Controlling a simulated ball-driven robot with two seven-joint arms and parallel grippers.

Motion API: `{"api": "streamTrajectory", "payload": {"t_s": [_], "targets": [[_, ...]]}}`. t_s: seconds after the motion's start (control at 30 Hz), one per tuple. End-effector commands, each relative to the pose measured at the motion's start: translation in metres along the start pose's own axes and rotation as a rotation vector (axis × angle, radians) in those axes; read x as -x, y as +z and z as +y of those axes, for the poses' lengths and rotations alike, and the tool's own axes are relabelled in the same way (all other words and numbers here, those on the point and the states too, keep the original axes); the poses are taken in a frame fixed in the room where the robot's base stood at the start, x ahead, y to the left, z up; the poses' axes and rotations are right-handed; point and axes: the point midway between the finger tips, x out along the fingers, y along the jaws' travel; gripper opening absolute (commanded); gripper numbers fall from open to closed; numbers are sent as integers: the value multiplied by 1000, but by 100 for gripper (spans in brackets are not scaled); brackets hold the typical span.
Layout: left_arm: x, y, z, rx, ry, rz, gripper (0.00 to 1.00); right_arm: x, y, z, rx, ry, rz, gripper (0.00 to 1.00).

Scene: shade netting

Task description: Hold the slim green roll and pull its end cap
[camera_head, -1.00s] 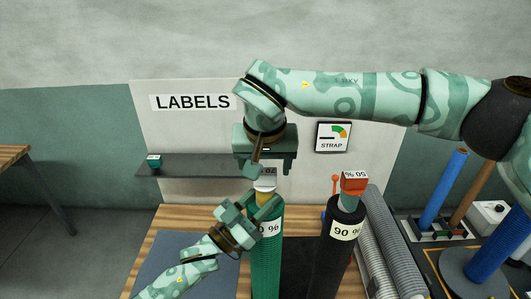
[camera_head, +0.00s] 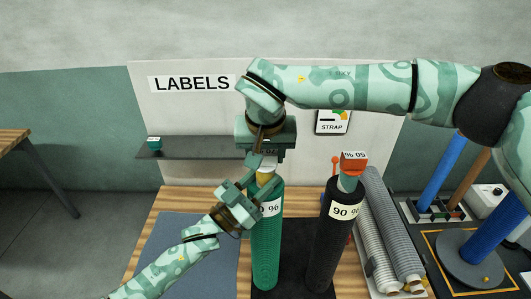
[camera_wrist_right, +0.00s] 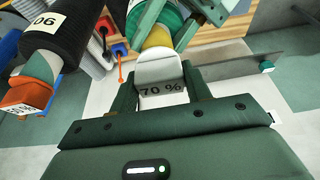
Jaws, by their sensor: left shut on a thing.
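The slim green roll (camera_head: 265,235) stands upright, with a partly covered label near its top and a yellow neck above. Its pale end cap (camera_wrist_right: 160,75) reads "70 %" in the right wrist view and sits over the yellow neck. My left gripper (camera_head: 258,186) comes in from the lower left and is shut on the roll near its upper end, covering part of the label. My right gripper (camera_wrist_right: 162,95) points down from above, with one finger on each side of the cap. It looks open, with little gap; contact with the cap is unclear.
A black roll (camera_head: 328,245) with a red-orange cap (camera_head: 353,162) stands to the right. A dark shelf (camera_head: 190,148) is behind. The blue-grey mat (camera_head: 180,240) at left is clear.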

Motion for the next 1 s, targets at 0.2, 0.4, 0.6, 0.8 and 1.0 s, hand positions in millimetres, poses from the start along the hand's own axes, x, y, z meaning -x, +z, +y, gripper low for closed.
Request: {"api": "streamTrajectory", "payload": {"t_s": [0.2, 0.4, 0.6, 0.8, 1.0], "targets": [[0, 1, 0, 0, 0, -2, 2, 0, 0, 0, 0, 0, -1, 11], [0, 1, 0, 1, -1, -2, 2, 4, -1, 0, 0, -1, -1, 11], [1, 1, -1, 0, -2, -3, 2, 9, -3, 0, 0, -1, 0, 11], [1, 1, 0, 0, -2, -3, 2, 13, -5, 0, 0, -1, 0, 11], [1, 1, 0, 0, -1, -3, 2, 15, -6, 0, -1, -1, -1, 11]]}}
